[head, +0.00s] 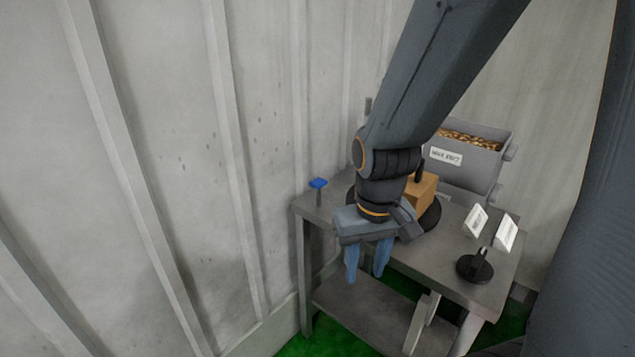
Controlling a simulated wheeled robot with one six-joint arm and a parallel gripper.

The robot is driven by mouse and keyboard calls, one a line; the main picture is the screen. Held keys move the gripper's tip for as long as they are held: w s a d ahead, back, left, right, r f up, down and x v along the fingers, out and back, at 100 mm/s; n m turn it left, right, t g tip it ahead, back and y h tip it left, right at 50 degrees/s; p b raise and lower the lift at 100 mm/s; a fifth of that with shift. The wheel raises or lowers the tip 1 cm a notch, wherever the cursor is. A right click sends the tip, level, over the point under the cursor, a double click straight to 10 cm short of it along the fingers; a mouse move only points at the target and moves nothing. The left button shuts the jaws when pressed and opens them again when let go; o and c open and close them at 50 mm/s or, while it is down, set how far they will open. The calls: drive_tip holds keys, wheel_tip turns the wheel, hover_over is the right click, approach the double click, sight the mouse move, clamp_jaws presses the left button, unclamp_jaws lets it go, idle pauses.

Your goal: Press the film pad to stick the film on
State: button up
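My gripper (367,268) hangs down in front of the grey table (455,280), its two blue fingers apart with nothing between them. A small blue pad on a short post (318,183) stands at the table's back left corner, left of my gripper and apart from it. An orange-brown block (423,190) sits on a dark round plate (432,215), partly hidden behind my arm. A black disc with an upright handle (474,267) stands at the table's front right. I cannot tell for sure which of these is the film pad, and no film is clearly visible.
A grey bin (475,175) with a white label, full of small brownish pieces, stands at the back right. Two white tilted cards (475,220) (506,233) stand at the table's right. A corrugated grey wall (180,150) rises at left. The table has a lower shelf (365,310).

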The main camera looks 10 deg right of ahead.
clamp_jaws()
idle(1.5)
